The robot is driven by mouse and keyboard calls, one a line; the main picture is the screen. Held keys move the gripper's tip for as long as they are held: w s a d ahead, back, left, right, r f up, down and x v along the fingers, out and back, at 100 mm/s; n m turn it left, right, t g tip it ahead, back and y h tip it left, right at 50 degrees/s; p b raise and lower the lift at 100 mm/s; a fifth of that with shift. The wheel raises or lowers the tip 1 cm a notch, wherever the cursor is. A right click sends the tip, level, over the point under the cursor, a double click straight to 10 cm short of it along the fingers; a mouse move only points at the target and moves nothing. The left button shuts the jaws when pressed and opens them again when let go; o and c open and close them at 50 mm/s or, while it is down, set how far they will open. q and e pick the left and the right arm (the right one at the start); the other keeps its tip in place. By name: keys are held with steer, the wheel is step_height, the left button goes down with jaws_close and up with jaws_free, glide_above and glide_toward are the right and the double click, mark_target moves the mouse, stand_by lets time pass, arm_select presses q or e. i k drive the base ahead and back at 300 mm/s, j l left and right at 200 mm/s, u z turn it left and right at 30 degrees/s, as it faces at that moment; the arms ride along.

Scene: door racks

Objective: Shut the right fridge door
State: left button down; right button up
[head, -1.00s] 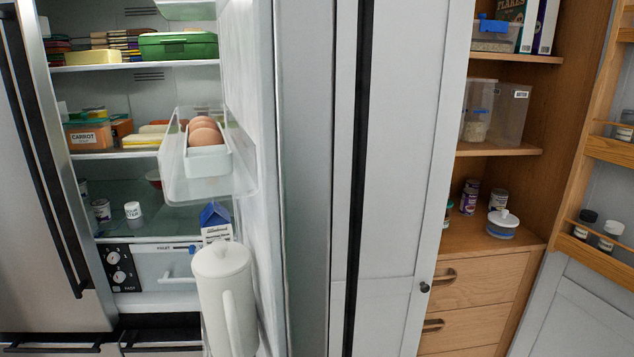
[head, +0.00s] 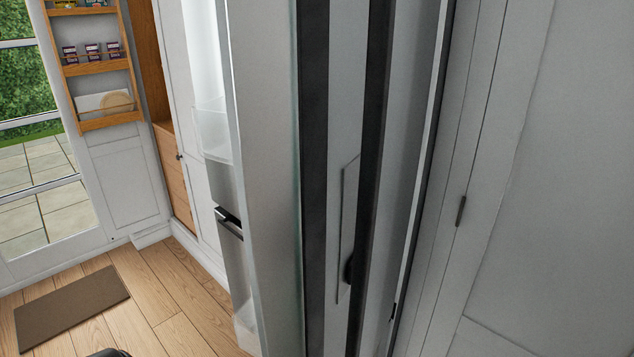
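A fridge door (head: 268,190) stands open and nearly edge-on, close up in the middle of the head view. I take it to be the right fridge door. A clear rack bin (head: 212,130) shows on its left, inner side. Long dark vertical bars, which look like handles (head: 313,180), run down to the right of its edge. The fridge's shelves and the contents of the door racks are hidden from this angle.
Pale panels (head: 540,180) fill the right side. At left, a wooden door rack (head: 98,60) holding small jars hangs on an open pantry door beside a glass door. A brown mat (head: 72,311) lies on the wooden floor (head: 160,290), where there is free room.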

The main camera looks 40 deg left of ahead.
mark_target(326, 102)
steer(key=u, duration=0.85)
